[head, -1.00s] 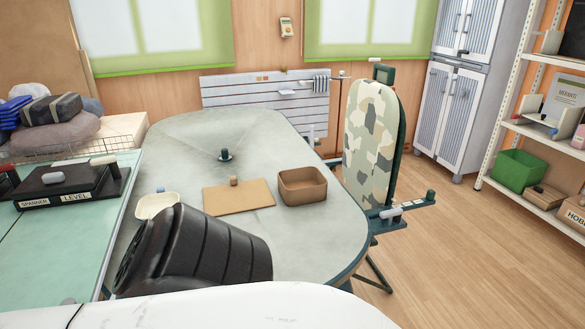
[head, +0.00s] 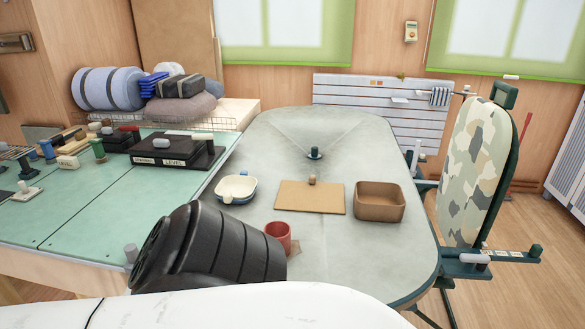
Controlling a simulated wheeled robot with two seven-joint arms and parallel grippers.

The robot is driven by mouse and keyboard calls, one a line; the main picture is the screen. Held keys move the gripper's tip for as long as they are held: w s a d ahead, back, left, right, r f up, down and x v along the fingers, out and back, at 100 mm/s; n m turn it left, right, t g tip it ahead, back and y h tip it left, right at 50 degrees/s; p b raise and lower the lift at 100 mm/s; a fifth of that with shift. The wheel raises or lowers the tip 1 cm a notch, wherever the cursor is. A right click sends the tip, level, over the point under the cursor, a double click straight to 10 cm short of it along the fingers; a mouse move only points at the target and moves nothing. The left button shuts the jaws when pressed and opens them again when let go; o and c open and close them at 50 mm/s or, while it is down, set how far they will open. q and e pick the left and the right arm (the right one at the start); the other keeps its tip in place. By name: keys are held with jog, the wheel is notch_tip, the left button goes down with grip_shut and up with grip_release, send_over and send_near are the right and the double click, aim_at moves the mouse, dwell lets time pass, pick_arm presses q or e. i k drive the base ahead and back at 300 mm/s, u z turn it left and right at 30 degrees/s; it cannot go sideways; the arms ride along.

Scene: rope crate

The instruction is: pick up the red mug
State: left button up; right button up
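The red mug (head: 278,235) stands upright on the grey-green rounded table (head: 335,245), near the table's front left part. Its lower left side is hidden behind a black ribbed part that looks like one of my arm links. A small brown patch, perhaps a coaster, shows at its right. I cannot make out a handle. Neither of my grippers shows in the head view.
Behind the mug are a white and blue dish (head: 236,188), a tan board (head: 309,197) and a brown open box (head: 380,202). A green workbench (head: 70,215) with tools adjoins at left. A camouflage ironing board (head: 474,170) stands at right. Tabletop right of the mug is clear.

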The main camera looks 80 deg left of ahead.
aim_at(279, 229)
jog(key=u, duration=2.4)
